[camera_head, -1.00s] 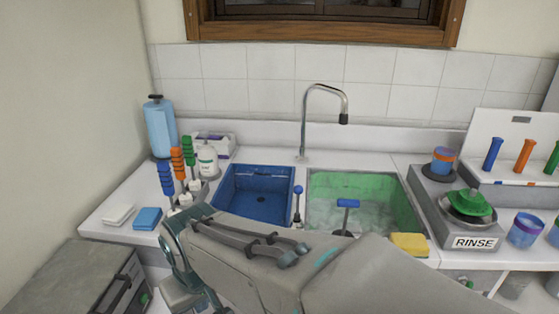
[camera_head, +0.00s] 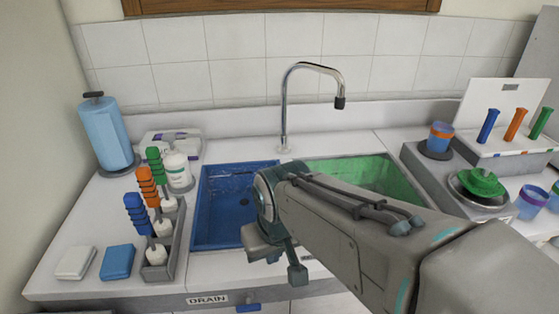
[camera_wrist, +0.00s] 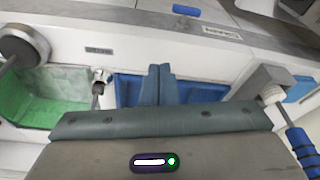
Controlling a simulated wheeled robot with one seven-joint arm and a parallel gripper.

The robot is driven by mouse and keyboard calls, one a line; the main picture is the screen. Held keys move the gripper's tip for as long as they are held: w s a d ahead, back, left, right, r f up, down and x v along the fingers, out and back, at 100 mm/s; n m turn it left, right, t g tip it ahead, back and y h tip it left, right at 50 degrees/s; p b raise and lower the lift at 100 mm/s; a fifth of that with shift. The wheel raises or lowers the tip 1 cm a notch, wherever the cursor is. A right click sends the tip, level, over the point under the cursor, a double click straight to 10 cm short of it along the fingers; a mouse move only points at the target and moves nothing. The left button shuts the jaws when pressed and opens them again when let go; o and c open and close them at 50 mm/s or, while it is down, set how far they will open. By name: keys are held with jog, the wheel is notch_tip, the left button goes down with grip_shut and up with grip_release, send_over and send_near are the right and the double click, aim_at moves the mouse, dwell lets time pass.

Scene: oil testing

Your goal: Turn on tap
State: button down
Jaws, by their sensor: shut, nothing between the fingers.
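The chrome tap (camera_head: 284,115) stands behind the two basins, with its curved spout reaching right over the green basin (camera_head: 385,172). In the head view my arm hides the divider, where a blue-knobbed lever stood earlier. The wrist view shows a small upright metal fitting (camera_wrist: 97,90) between the green and blue basins; I cannot tell surely that it is that lever. My gripper (camera_wrist: 161,72) is shut and empty, pointing down over the blue basin (camera_wrist: 205,92), a little to the right of that fitting. My gripper also shows in the head view (camera_head: 297,274).
A brush rack (camera_head: 165,240) with blue, orange and green handles stands left of the blue basin. Two sponges (camera_head: 118,262) lie beside it. A blue paper roll (camera_head: 105,133) stands behind. A rounded grey object (camera_wrist: 22,44) is close to the wrist camera, over the green basin.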

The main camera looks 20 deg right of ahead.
jog(key=w+d+r+n+g+p, duration=0.1)
jog(key=w+d+r+p, duration=0.2)
jog(key=w+r, duration=0.4)
jog(key=w+d+r+n+g+h+p, duration=0.1)
jog(key=w+d+r+n+g+p, duration=0.1)
jog(key=w+d+r, duration=0.4)
notch_tip(320, 180, up, 2)
jog(key=w+p, duration=0.1)
jog(key=w, duration=0.2)
jog(key=shift+h, duration=0.3)
jog(key=s+d+f+p, duration=0.2)
jog(key=s+f, duration=0.2)
jog(key=f, duration=0.6)
jog(key=shift+d+f, duration=0.2)
jog(key=shift+f, duration=0.1)
jog(key=shift+a+b, duration=0.1)
jog(key=shift+b, duration=0.25)
